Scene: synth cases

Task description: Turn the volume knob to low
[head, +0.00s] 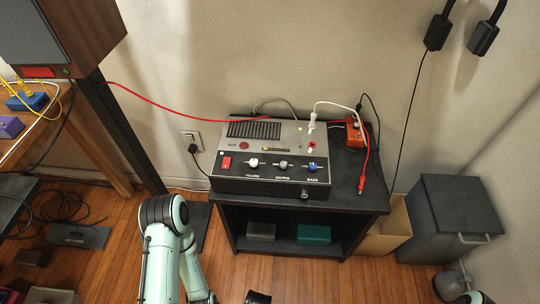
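The volume knob (253,162) is a small pale knob on the black front strip of a grey amplifier-like box (230,153), above the label VOLUME. Its pointer is too small to read. A grey knob (283,165) marked SOURCE and a blue knob (312,167) marked BASS sit to its right. My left arm shows at the lower left, bent, well in front of the box and apart from it. Neither gripper can be made out. A dark piece at the bottom edge may belong to my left wrist, but I cannot tell.
The box stands on a black shelf unit (355,200). An orange box (355,132) and a red plug (362,184) lie to the right. A grey bin (447,215) stands on the floor at right.

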